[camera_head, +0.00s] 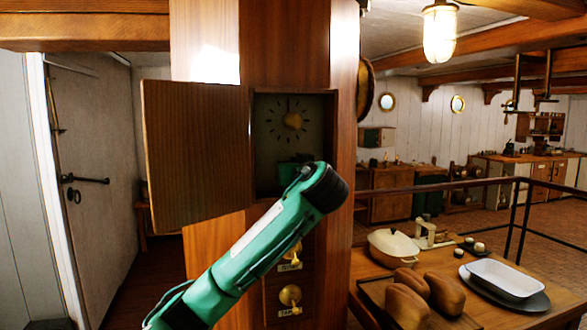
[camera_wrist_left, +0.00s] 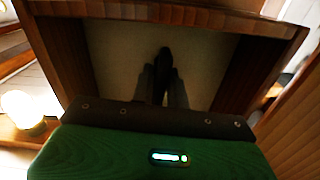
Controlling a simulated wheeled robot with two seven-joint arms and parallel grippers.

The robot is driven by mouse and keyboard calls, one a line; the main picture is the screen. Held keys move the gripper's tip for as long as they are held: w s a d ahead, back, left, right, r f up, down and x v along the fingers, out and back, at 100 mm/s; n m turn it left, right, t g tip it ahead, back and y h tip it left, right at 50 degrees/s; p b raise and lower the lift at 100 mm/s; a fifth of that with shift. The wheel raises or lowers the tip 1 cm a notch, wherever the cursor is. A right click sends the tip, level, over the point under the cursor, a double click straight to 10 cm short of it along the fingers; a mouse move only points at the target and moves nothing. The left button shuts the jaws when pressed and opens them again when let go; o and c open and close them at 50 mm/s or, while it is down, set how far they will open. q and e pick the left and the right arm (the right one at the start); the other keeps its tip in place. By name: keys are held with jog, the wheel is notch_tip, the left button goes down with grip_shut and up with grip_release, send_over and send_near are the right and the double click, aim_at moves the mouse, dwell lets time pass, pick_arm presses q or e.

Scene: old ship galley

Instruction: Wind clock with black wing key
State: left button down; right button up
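The key stands out past the fingertips against the pale back panel. My right gripper is not in view.
The cabinet door (camera_head: 197,155) stands open to the left. Below the clock are gold knobs (camera_head: 290,295) with labels. A table at the lower right holds bread loaves (camera_head: 407,305), a lidded pot (camera_head: 397,246) and a white dish (camera_head: 503,279). A dark rail (camera_head: 455,185) stands behind the table.

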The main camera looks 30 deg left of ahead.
pick_arm(q)
jog(key=shift+m, duration=0.4)
